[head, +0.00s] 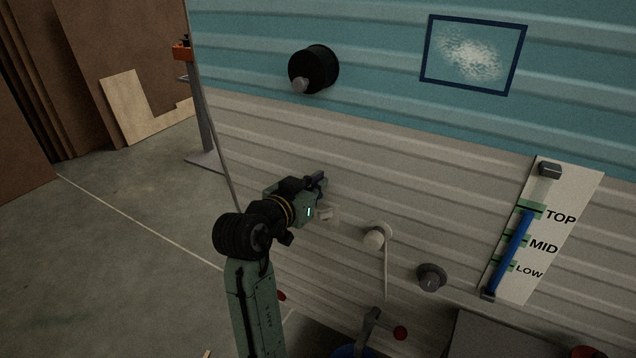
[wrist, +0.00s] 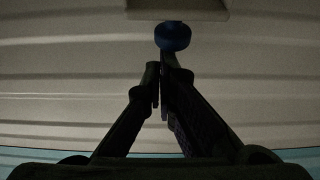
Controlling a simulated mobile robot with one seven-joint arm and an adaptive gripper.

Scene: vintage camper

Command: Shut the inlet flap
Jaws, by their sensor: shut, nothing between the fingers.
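My gripper (head: 320,180) is shut and empty, held close to the cream lower part of the ribbed camper wall. A small pale fitting (head: 326,214) on the wall shows just below and to the right of it, partly hidden by my gripper; it may be the inlet flap, but I cannot tell surely. In the wrist view my gripper (wrist: 160,78) has its fingertips together, just short of a round blue part (wrist: 172,36). That part sits at the edge of a pale plate (wrist: 180,9), cut off by the frame top. Whether they touch is unclear.
A black round housing (head: 314,69) juts from the teal wall above. A white round fitting with a hanging cord (head: 376,238), a grey knob (head: 431,277) and a level gauge board (head: 540,235) are to the right. Open concrete floor (head: 110,240) lies left.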

